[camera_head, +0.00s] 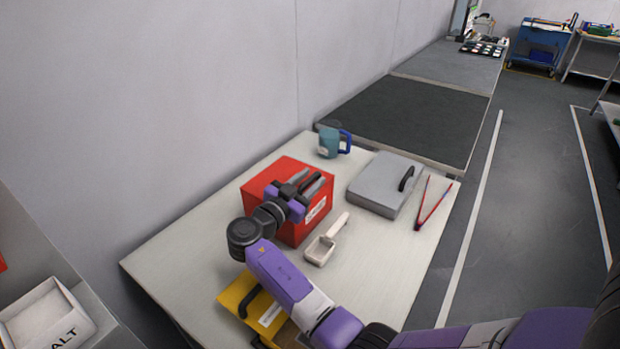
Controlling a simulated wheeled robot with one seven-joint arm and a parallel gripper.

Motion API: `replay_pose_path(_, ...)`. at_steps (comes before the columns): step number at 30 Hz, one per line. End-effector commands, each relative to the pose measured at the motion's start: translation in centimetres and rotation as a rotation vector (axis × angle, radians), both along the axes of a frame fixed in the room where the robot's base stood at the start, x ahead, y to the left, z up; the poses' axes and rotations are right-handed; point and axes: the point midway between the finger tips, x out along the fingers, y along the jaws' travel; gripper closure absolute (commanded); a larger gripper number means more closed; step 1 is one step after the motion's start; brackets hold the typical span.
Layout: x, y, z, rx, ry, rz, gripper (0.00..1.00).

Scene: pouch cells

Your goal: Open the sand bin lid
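A red bin (287,228) with a white label on its front stands on the white table; the label is too small to read, so I cannot confirm that it is the sand bin. Its red lid (269,172) looks shut. My gripper (314,181) is over the top of the red bin, with its two grey fingers apart. The arm and fingers hide much of the lid, and I cannot tell whether a handle lies between the fingers or whether they touch the lid.
On the white table (190,265), a white scoop (325,245) lies right of the bin. A yellow box (240,293) is in front, partly under my arm.

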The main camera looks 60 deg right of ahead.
Motion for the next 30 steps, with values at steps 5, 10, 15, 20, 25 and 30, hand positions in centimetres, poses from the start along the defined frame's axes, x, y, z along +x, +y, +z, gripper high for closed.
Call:
replay_pose_path(5,-0.01,-0.11,-0.04,0.0,0.0,0.0,0.64)
replay_pose_path(10,0.0,-0.09,-0.03,0.0,0.0,0.0,0.84)
replay_pose_path(15,0.04,-0.07,0.0,0.0,0.0,0.001,1.0)
replay_pose_path(20,0.07,-0.06,0.03,0.0,-0.001,0.002,1.0)
replay_pose_path(25,0.11,-0.05,0.05,-0.001,-0.002,0.002,1.0)
replay_pose_path(30,0.15,-0.04,0.08,-0.001,-0.002,0.003,1.0)
